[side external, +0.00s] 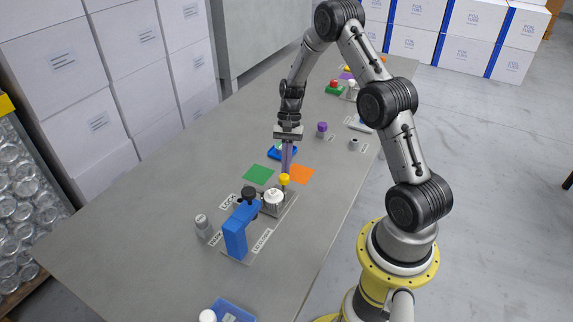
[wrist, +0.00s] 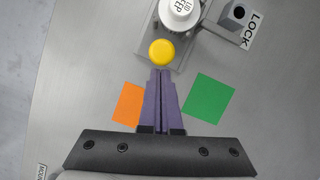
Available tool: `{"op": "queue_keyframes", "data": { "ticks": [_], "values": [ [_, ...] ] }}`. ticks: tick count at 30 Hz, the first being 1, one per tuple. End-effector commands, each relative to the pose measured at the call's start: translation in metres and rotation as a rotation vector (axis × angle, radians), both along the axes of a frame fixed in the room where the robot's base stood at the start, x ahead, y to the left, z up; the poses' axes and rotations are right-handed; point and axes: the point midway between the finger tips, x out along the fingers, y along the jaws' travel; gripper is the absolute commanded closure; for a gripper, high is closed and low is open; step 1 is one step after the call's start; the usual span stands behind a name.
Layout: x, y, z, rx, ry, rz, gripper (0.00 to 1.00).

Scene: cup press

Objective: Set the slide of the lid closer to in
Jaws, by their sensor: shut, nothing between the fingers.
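The lid closer is a blue press frame (side external: 235,236) on a grey base, with a black knob (side external: 249,192) on top. A white lidded cup (side external: 273,197) stands on its track end, outside the blue frame. It also shows at the top of the wrist view (wrist: 180,10). A yellow knob (side external: 284,179) sits at the slide's outer end, beside the cup; it shows in the wrist view (wrist: 161,53). My gripper (wrist: 160,72) is shut and empty, its purple fingers pointing down right beside the yellow knob. Whether they touch it I cannot tell.
A green square (side external: 258,174) and an orange square (side external: 301,174) lie flat near my fingers. A LOCK label (wrist: 251,29) is beside the press. A purple-topped object (side external: 322,129) stands farther back. The left table area is clear.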

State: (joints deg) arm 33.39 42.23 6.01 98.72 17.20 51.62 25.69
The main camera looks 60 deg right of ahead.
Motion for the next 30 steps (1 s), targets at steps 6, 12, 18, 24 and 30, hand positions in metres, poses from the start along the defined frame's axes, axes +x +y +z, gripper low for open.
{"op": "queue_keyframes", "data": {
  "ticks": [6,12,18,24,30],
  "values": [
    [0.000,0.048,0.001,0.002,0.002,0.008,1.00],
    [0.000,0.098,0.000,0.001,0.002,0.007,1.00],
    [-0.001,0.116,0.000,0.000,0.002,0.002,1.00],
    [-0.001,0.118,0.000,0.004,0.005,0.000,1.00],
    [-0.001,0.117,0.000,0.006,0.007,0.000,1.00]
  ]
}}
